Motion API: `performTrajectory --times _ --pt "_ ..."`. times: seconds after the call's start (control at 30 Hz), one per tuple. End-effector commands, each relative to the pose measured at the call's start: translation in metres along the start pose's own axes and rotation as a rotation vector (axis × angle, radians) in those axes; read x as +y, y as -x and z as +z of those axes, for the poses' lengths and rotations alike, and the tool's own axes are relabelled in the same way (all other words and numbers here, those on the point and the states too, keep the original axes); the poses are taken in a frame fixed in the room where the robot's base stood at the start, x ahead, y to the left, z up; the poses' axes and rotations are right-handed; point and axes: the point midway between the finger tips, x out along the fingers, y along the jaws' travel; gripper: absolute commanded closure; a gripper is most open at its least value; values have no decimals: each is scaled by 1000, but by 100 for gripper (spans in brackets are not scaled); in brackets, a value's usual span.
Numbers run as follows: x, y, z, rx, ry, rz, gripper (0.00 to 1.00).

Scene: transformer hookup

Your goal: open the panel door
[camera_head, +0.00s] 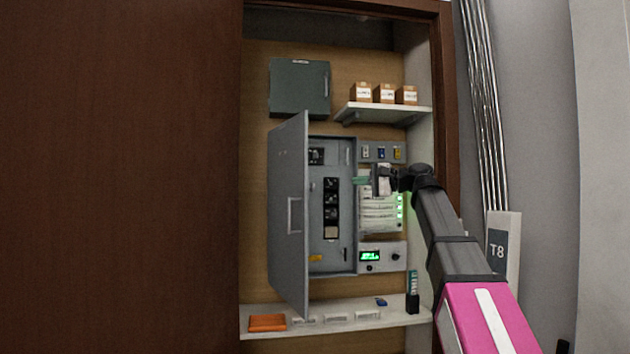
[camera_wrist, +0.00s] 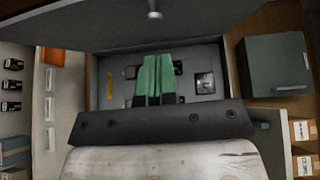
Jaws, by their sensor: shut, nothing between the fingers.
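The grey panel door (camera_head: 290,250) stands swung open to the left of its panel box (camera_head: 348,210), with a pale handle (camera_head: 295,214) on its face. Breakers and a yellow label show inside the box. My gripper (camera_head: 360,181) is in front of the box's right edge, apart from the door, its green fingers together and empty. In the wrist view the shut green fingers (camera_wrist: 155,78) point at the box interior (camera_wrist: 204,82). The door (camera_wrist: 200,28) spans the top of that view.
A dark green box (camera_head: 299,88) and a shelf (camera_head: 395,111) with small cartons (camera_head: 384,93) are above. A lower shelf (camera_head: 390,318) holds an orange tray (camera_head: 268,323). A control unit (camera_head: 382,257) is right of the panel. A brown wall (camera_head: 120,180) fills the left.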

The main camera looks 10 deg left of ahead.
Motion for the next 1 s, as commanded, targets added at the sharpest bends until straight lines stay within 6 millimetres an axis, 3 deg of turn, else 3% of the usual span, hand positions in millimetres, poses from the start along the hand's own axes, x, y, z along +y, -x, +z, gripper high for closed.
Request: performTrajectory --times 0.1,0.27,0.77,1.0 --pt "-7 7 0 -12 1 -34 100" --pt "-9 -6 1 -15 0 -38 100" --pt "-12 -93 2 -16 0 -36 100" --pt "-11 -114 25 -14 1 -36 100"
